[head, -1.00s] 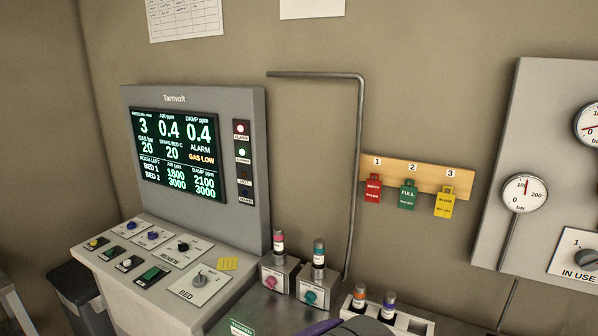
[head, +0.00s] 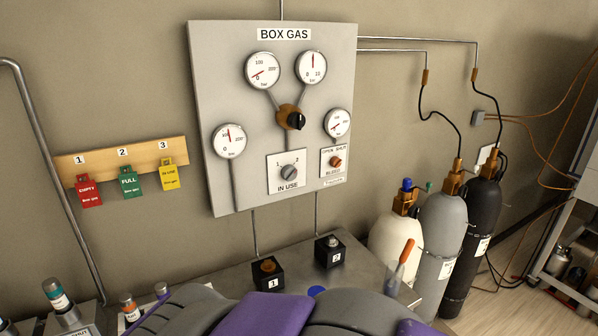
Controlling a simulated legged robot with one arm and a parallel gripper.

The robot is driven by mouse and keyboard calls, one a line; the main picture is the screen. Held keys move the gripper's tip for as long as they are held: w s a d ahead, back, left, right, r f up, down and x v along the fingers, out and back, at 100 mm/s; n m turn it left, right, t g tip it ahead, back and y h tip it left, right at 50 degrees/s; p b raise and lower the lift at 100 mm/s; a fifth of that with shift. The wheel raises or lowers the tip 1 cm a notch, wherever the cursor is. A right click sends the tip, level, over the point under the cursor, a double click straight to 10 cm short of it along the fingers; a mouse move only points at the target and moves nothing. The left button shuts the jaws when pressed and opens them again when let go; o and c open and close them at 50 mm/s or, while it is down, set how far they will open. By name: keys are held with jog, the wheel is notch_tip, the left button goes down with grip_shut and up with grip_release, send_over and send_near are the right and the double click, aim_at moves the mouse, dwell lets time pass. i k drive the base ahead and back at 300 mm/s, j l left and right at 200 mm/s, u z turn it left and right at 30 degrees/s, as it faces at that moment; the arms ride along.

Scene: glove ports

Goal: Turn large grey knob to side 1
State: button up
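The large grey knob (head: 289,172) sits on a white plate (head: 273,184) marked IN USE, low in the middle of the BOX GAS panel (head: 200,60). The plate has a 1 at upper left and a 2 at upper right. The knob's grip looks slanted toward the upper right, the 2 side, but it is small in the picture. Nothing touches the knob. My purple and grey arm parts show along the bottom edge, well below the panel. My gripper is not in view.
A black knob (head: 295,120) and an orange bleed knob (head: 336,162) are near the grey knob, with several gauges around. Black blocks 1 (head: 267,283) and 2 (head: 330,257) stand on the bench below. Gas cylinders (head: 440,235) stand at right. Tags hang on a wooden rack (head: 100,158) at left.

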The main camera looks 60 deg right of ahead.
aim_at(289, 173)
jog(key=z, duration=1.9)
